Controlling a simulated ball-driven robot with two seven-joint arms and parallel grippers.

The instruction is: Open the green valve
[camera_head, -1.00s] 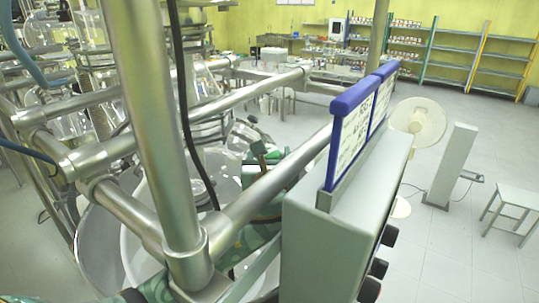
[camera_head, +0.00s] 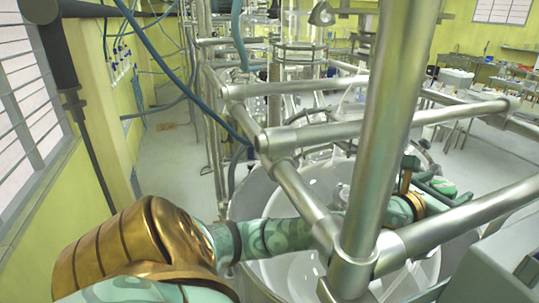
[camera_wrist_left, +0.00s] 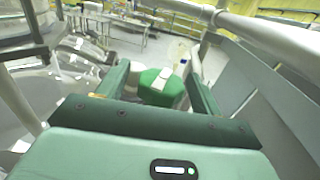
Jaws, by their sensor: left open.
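The valve is hard to tell from my green fingers there. I cannot see my right gripper.
A thick steel post (camera_head: 385,130) and crossing rails (camera_head: 330,132) stand close around my left arm. The white round vessel (camera_head: 290,265) is below. A grey box (camera_head: 500,265) fills the lower right. Open floor (camera_head: 180,155) lies at the left.

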